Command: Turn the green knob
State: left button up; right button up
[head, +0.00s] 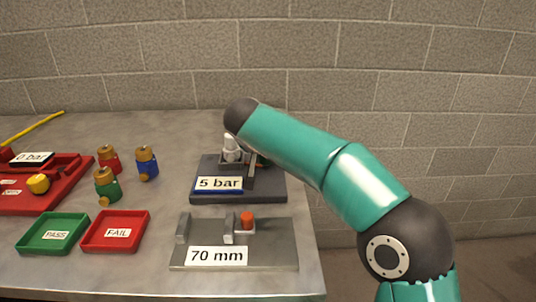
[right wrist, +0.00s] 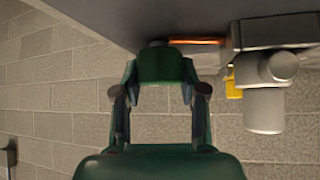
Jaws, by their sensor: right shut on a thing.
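The green knob (right wrist: 160,66) is in the upper middle of the right wrist view, against the underside of a dark grey surface. My right gripper (right wrist: 160,88) is shut on it, with one finger at each side. In the head view, my right arm reaches over the dark grey 5 bar stand (head: 265,190), and its forearm hides the knob and most of the gripper. My left gripper is not in view.
A white cylinder (head: 231,148) stands beside the arm's end; an orange strip (right wrist: 197,41) lies close to the knob. In front is the 70 mm gauge plate (head: 280,255). Green (head: 33,233) and red trays (head: 100,243), several brass-topped pieces and a red case stand left.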

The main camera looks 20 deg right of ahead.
jog(key=shift+f+m+g+h, duration=0.1)
jog(key=shift+m+g+h, duration=0.2)
jog(key=shift+m, duration=0.2)
jog(key=o, duration=1.1)
jog(key=shift+o, duration=0.2)
jog(key=v, duration=1.2)
jog(key=shift+s, duration=0.1)
